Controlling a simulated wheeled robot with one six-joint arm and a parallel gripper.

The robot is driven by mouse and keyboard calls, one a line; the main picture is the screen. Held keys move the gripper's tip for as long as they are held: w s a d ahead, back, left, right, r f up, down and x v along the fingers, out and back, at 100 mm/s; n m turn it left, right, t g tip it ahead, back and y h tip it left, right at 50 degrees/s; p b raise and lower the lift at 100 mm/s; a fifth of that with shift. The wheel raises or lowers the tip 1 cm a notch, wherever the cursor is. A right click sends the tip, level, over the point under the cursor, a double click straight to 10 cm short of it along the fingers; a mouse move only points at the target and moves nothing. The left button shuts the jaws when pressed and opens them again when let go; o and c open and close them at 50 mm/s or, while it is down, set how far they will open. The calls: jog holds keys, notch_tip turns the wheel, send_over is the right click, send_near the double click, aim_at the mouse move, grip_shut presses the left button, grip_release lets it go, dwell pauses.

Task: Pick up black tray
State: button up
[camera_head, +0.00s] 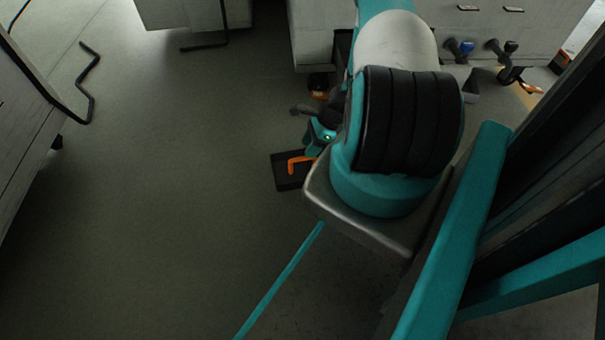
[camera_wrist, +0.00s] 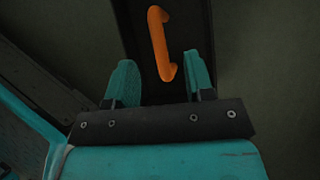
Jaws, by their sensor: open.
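The black tray (camera_head: 280,172) is a small dark rectangle low over or on the floor in the head view, left of my arm, which hides part of its right side. An orange handle-like bar (camera_head: 291,166) shows on it. In the wrist view the tray (camera_wrist: 140,35) is a dark strip ahead, with the orange bar (camera_wrist: 160,42) above its middle. My gripper (camera_wrist: 160,62) is open, its two teal fingers either side of the bar's lower end in the picture. I cannot tell whether they touch it. In the head view my gripper (camera_head: 314,148) is partly hidden by my arm.
A grey cabinet (camera_head: 22,130) with a bent black bar (camera_head: 90,75) is at the left. The floor (camera_head: 170,220) between is clear.

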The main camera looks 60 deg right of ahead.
aim_at(303, 159)
jog(key=shift+s+b+x, duration=0.15)
jog(key=shift+b+x, duration=1)
jog(key=shift+x, duration=0.4)
jog(key=shift+s+b+x, duration=0.15)
jog(key=shift+b+x, duration=1)
jog(key=shift+x, duration=0.35)
jog(key=shift+d+f, duration=0.1)
jog(key=shift+d, duration=0.05)
grip_shut()
